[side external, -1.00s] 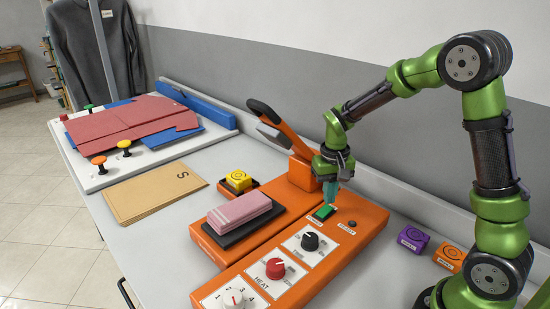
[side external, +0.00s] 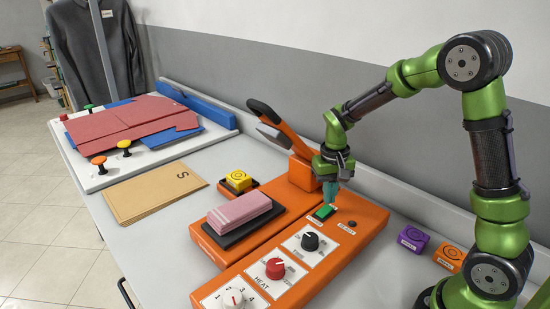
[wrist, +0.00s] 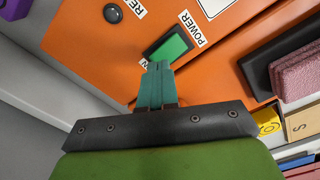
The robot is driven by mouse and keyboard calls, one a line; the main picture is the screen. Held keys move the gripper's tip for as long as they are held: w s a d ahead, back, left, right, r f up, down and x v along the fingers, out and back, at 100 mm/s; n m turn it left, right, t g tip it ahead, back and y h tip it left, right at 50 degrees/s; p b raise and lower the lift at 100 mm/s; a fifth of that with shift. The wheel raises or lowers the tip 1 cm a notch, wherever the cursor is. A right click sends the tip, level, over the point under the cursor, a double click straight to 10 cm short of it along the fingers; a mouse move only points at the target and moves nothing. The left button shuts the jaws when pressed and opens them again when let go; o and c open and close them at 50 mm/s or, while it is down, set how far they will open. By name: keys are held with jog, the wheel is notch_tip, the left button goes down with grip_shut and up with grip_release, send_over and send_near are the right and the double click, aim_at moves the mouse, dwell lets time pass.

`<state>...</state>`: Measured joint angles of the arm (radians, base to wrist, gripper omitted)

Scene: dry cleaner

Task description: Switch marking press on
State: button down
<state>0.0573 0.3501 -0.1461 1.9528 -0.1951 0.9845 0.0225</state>
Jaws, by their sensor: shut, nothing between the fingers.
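The orange marking press (side external: 362,238) stands on the grey bench. Its green power switch (side external: 323,211) is on the control panel and shows also in the wrist view (wrist: 172,46), beside a label reading POWER. My gripper (side external: 329,203) points down with its teal fingers together and empty. The fingertips (wrist: 158,65) are right by the near end of the switch; I cannot tell whether they touch it. A small round dark lamp or button (side external: 351,223) sits beside the switch.
The panel has a black knob (side external: 310,241), a red heat knob (side external: 275,268) and a white numbered knob (side external: 234,297). The press's raised handle (side external: 275,115) stands behind. Folded pink cloth (side external: 240,213) lies on a dark pad. Purple (side external: 413,238) and orange (side external: 450,257) blocks lie right.

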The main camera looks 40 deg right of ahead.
aim_at(328, 207)
jog(key=shift+f, duration=1.05)
dwell(0.4)
jog(key=shift+r, duration=3.55)
jog(key=s+a+r+n+t+y, duration=0.2)
jog(key=s+a+r+t, duration=0.5)
jog(key=s+a+r, duration=0.3)
jog(key=s+r, duration=0.1)
jog(key=s, duration=0.3)
jog(key=shift+r, duration=0.15)
jog(key=shift+a, duration=0.1)
